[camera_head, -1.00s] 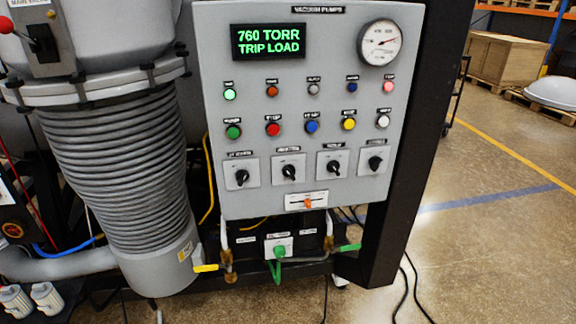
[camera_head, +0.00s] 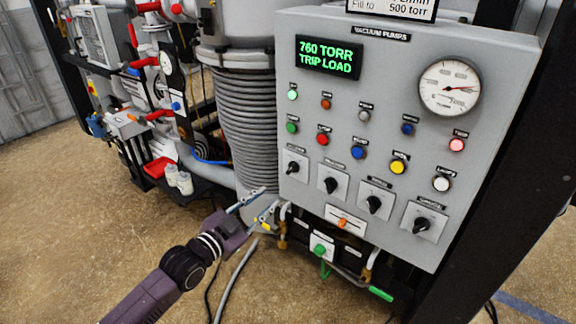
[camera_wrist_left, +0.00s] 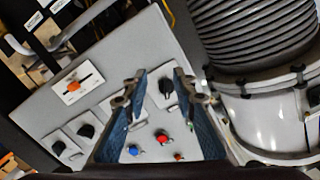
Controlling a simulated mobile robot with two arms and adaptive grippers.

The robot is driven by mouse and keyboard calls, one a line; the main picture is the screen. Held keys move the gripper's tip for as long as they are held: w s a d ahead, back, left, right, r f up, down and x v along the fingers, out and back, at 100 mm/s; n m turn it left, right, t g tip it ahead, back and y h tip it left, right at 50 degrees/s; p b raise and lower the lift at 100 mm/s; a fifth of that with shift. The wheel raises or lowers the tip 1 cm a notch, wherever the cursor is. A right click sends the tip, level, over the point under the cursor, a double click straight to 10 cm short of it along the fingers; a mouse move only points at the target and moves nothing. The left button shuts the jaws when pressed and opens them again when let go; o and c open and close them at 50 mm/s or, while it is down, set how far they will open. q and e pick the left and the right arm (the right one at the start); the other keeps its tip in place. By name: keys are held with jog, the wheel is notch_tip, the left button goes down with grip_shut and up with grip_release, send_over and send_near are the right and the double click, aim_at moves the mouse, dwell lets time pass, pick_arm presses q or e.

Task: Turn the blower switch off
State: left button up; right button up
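The grey vacuum pump panel (camera_head: 455,150) has a row of black rotary switches: the first (camera_head: 293,167), second (camera_head: 331,185), third (camera_head: 374,204) and fourth (camera_head: 421,224) from the left. Their labels are too small to read, so I cannot tell which is the blower switch. My left gripper (camera_head: 263,202) is open and empty, at the panel's lower left, apart from the switches. In the left wrist view its blue fingers (camera_wrist_left: 159,76) are spread, with a black switch (camera_wrist_left: 167,88) showing between them. The left finger hides part of the row. My right gripper is not in view.
Coloured buttons (camera_head: 398,166) and lamps sit above the switches; an orange slider (camera_head: 343,222) is below. The floor in front is clear apart from cables.

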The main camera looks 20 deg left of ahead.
pick_arm(q)
jog(key=m+h, duration=0.1)
send_near(290, 170)
jog(key=shift+t, duration=0.3)
jog(key=p+x, duration=0.1)
jog(key=x, duration=0.6)
jog(key=shift+w+d+f+p, duration=0.1)
jog(key=shift+w+f+p, duration=0.15)
jog(key=shift+w+p, duration=0.1)
jog(key=shift+w+d, duration=0.1)
jog(key=shift+w, duration=0.3)
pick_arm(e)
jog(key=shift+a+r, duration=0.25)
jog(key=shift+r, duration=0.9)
pick_arm(q)
grip_shut()
